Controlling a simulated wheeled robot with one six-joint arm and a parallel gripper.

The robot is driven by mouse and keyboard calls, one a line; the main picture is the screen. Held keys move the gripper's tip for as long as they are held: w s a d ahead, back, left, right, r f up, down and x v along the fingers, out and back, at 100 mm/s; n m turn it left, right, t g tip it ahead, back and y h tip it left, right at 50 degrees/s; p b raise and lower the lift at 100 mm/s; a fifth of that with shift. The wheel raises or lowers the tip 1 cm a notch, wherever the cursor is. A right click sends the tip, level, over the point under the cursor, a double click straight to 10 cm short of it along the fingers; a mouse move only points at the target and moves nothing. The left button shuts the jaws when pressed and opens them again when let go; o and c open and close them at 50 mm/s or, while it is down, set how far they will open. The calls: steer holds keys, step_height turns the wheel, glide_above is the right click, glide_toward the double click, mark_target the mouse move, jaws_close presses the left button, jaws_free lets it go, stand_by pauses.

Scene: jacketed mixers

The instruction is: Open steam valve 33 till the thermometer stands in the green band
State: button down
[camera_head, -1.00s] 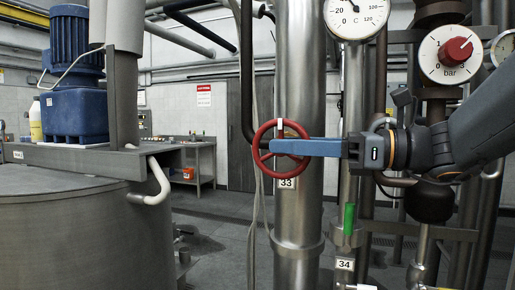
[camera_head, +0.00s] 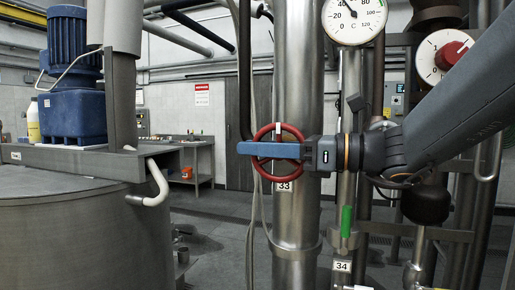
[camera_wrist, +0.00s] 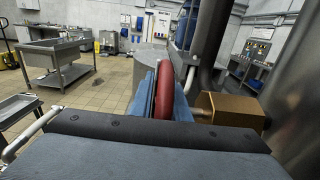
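The red handwheel (camera_head: 299,137) of valve 33 sits in front of a steel pipe, above the label "33" (camera_head: 284,187). My gripper (camera_head: 243,151) reaches in from the right, its blue fingers lying level across the wheel. The wrist view shows the red rim (camera_wrist: 163,88) edge-on between the two fingers (camera_wrist: 163,75). Whether both fingers press on it is unclear. The thermometer (camera_head: 354,28) is at the top, its upper edge cut off. Its needle seems to point up and left, while some green shows at the right near 80.
A green handle (camera_head: 346,221) is on the pipe above label 34, below my gripper. The mixer vessel (camera_head: 85,235) fills the lower left. Open floor lies between the vessel and the pipes.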

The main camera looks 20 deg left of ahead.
steer(key=shift+h+p, duration=0.4)
steer(key=shift+p, duration=0.75)
steer(key=h+p, duration=0.2)
steer(key=p, duration=0.3)
steer(key=f+h+p, duration=0.1)
steer(key=h+p, duration=0.1)
steer(key=p, duration=0.3)
steer(key=f+h+p, duration=0.1)
steer(key=h+p, duration=0.1)
steer(key=p, duration=0.3)
steer(key=shift+d+f+h, duration=0.2)
steer(key=shift+f+h, duration=0.05)
steer(key=shift+h, duration=0.05)
steer(key=shift+f+p, duration=0.2)
steer(key=shift+p, duration=0.4)
steer(key=c, duration=1.7)
jaws_free()
steer(key=shift+d, duration=0.1)
